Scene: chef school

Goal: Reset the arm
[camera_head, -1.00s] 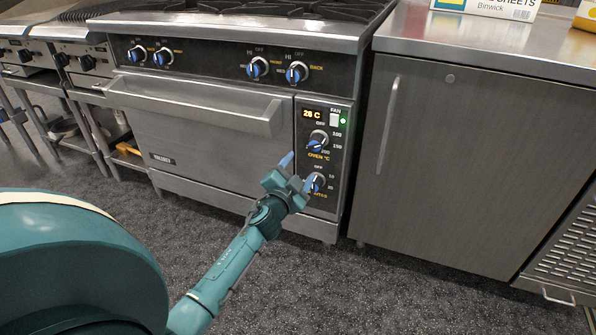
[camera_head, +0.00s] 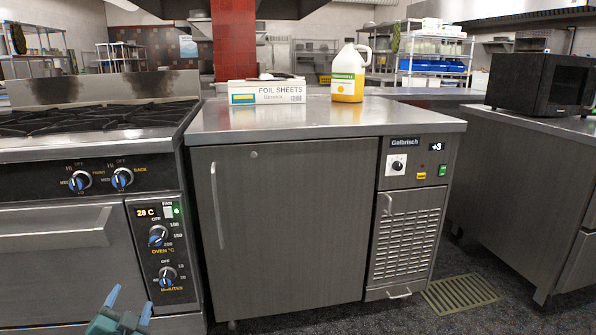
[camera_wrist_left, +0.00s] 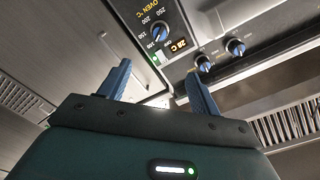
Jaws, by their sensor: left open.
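My left gripper (camera_head: 128,303) shows at the bottom left of the head view, in front of the oven (camera_head: 50,232) and below its control panel (camera_head: 161,250). Its two blue fingers are apart with nothing between them. In the left wrist view the gripper (camera_wrist_left: 158,85) is also open and empty, with the oven knob (camera_wrist_left: 160,30) and the lit display (camera_wrist_left: 178,46) beyond it. Most of the left arm is below the head view's edge. My right gripper is not in view.
A steel under-counter fridge (camera_head: 290,220) stands right of the oven. On its top are a foil sheets box (camera_head: 267,92) and a yellow-filled jug (camera_head: 348,72). A black microwave (camera_head: 543,84) sits on the right counter (camera_head: 535,123). A floor grate (camera_head: 460,294) lies in the gap between them.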

